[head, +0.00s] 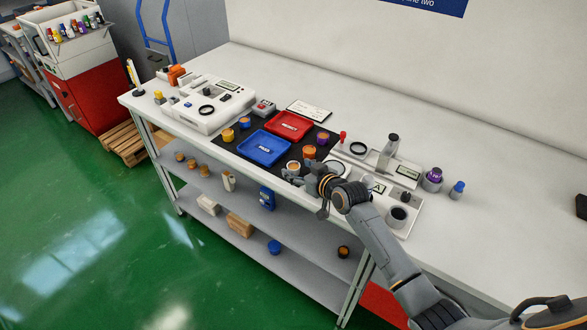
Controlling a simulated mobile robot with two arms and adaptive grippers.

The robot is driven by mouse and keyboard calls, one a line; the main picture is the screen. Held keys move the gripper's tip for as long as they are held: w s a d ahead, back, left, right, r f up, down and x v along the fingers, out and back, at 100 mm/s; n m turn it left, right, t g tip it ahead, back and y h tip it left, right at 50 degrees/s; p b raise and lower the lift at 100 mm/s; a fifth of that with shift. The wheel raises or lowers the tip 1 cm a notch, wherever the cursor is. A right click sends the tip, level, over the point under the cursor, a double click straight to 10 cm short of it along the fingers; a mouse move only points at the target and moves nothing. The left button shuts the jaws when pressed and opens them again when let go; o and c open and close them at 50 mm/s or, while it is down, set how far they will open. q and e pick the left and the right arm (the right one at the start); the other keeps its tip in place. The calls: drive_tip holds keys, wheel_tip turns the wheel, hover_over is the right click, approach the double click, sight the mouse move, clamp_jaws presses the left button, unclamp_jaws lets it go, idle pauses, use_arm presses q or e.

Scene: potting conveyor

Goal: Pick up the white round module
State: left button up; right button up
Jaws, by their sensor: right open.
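A small round module with a white rim (293,166) stands on the black mat (226,150), near the front edge of the workbench. My right gripper (297,176) is open, right beside this module on its near side. The fingers are small in the picture and partly overlap the module's lower part, so I cannot tell whether they touch it. My left gripper is not in view.
A blue tray (264,149) and a red tray (290,126) lie on the mat. An orange-topped round module (309,153) and a purple one (323,139) stand close by. White instruments (209,107) flank the mat. The bench's back strip is clear.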

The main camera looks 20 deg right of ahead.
drive_tip(key=shift+x, duration=0.85)
drive_tip(key=c, duration=1.2)
drive_tip(key=shift+c, duration=0.2)
drive_tip(key=shift+r, duration=0.2)
